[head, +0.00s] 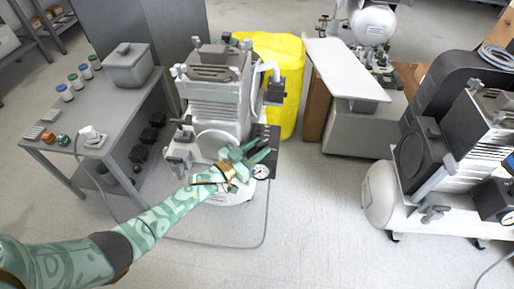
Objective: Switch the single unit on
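A grey and white compressor (213,107), which looks like the single unit, stands on the floor left of centre. A dark control panel (270,134) is on its right side, with a round pressure gauge (262,172) below it. My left gripper (264,149) is at this panel with its two green fingers spread apart. It covers part of the panel, and I cannot tell whether it touches it. Nothing shows between the fingers. The switch and its position cannot be made out. My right gripper is not in view.
A grey table (100,147) with jars and a grey box (128,66) stands at left. A larger compressor (440,160) is at right. A cable (266,225) lies on the floor. The centre floor is clear.

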